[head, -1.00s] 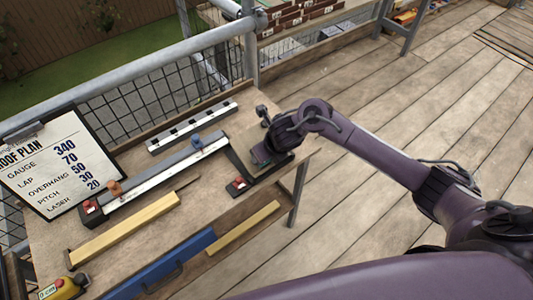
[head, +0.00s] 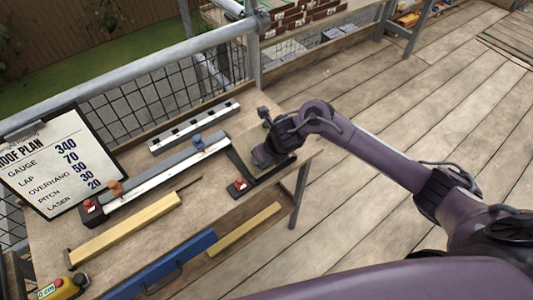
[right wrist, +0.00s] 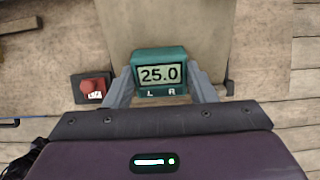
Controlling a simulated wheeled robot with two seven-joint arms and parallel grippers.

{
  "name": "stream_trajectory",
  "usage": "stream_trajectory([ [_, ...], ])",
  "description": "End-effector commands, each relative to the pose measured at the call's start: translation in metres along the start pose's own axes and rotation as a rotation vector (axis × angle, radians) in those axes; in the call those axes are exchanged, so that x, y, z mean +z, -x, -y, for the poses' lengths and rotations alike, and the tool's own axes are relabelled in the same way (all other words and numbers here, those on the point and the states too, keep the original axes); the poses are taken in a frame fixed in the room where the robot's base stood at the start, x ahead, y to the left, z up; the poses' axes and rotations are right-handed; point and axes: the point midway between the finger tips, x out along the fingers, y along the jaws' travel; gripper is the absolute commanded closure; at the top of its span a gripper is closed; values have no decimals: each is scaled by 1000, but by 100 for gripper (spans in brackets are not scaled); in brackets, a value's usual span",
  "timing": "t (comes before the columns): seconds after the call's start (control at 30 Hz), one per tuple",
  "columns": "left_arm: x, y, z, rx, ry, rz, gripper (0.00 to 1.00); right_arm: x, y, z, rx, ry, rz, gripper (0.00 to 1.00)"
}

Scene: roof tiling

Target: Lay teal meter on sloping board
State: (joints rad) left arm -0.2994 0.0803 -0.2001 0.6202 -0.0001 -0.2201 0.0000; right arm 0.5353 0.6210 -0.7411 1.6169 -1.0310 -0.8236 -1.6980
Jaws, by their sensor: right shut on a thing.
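The teal meter (right wrist: 160,74) shows in the right wrist view, its display facing me and reading 25.0, with L and R below. My right gripper (right wrist: 162,92) is shut on it, a finger on each side. The beige sloping board (right wrist: 165,25) lies behind the meter; whether they touch I cannot tell. In the head view the board (head: 248,142) is at the table's right end, partly hidden by my right gripper (head: 265,155). The meter is mostly hidden there. My left gripper is in neither current view.
A red knob (head: 239,185) sits at the dark frame's near corner. A long rail with blue and orange knobs (head: 160,172) lies left of the board. The roof plan clipboard (head: 60,165), yellow strips and a blue level (head: 165,268) occupy the table. A railing runs behind.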

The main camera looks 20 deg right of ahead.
Motion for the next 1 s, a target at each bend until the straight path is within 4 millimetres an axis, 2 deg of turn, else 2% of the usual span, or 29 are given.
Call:
stream_trajectory([
  [0.93, 1, -4, 0, 0, 0, 1, 64, -8, -1, 0, 0, 0, 0, 68],
  [0.97, 1, -4, 0, 0, 0, 1, 64, -8, -1, 0, 0, 0, 1, 46],
  [1.0, 1, -4, 0, 0, 0, 1, 64, -8, -1, 0, 0, 0, 1, 40],
])
